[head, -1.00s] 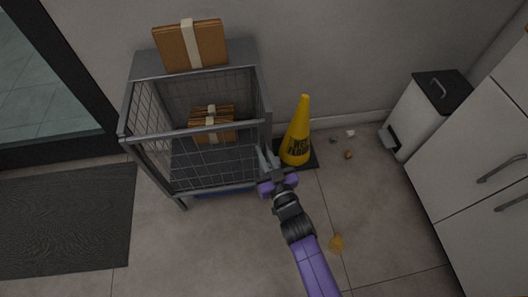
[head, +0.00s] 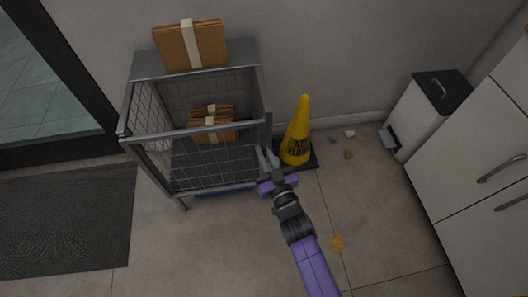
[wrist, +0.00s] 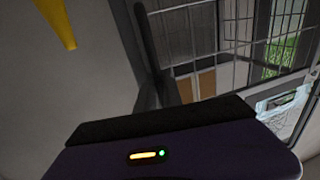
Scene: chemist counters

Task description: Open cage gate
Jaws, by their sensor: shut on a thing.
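The grey wire cage (head: 222,130) stands against the wall in the head view. Its front mesh gate (head: 215,172) spans the front, below a grey top rail. My gripper (head: 267,158) is at the gate's right edge, by the front right corner post. It is shut on the gate's edge; the exact contact is too small and dark to see. In the wrist view the gate's mesh (wrist: 215,30) fills the upper right, and a dark upright bar (wrist: 150,45) rises from between the fingers. Brown parcels (head: 212,122) lie inside the cage.
Another parcel (head: 191,46) sits on the cage's top. A yellow wet-floor cone (head: 297,132) stands close to the right of my gripper. A white bin (head: 415,118) and white cabinets (head: 475,180) are farther right. A dark mat (head: 65,220) lies at left. Floor in front is mostly clear.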

